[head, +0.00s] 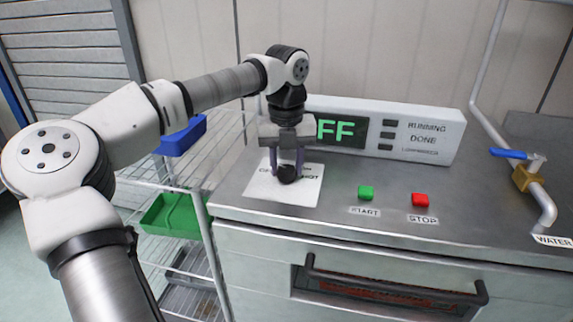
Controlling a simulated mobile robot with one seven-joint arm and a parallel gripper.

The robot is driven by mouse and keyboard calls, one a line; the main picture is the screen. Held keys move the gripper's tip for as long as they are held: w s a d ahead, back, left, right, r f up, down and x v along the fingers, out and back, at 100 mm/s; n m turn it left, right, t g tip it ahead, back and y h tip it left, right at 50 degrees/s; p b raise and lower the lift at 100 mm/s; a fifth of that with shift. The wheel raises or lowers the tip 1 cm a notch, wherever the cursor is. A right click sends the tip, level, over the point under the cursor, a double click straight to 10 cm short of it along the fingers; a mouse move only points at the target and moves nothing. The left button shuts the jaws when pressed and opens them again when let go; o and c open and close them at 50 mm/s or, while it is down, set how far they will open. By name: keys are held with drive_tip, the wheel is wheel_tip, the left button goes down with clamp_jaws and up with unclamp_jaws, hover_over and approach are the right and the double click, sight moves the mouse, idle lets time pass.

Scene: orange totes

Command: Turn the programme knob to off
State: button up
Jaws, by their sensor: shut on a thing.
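The programme knob (287,173) is a dark round knob on a white label plate (309,190) at the left of the steel counter top. My gripper (288,170) points down over it, with a finger on each side, and is shut on the knob. My gripper hides part of the plate's lettering, and I cannot tell the knob's pointer direction. A dark display (341,129) on the white panel behind shows green letters, of which "FF" is visible; the left part is hidden by my gripper.
A green START button (365,192) and a red STOP button (419,199) sit right of the plate. A water pipe with a blue-handled valve (510,154) stands at the right. A wire rack (224,150) with a blue bin (182,135) and green bin (172,215) is at the left.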

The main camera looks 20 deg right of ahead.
sight(287, 168)
drive_tip(key=shift+n, duration=0.7)
drive_tip(key=o, duration=1)
drive_tip(key=shift+r, duration=0.1)
wheel_tip(287, 168, up, 14)
drive_tip(key=shift+f, duration=0.2)
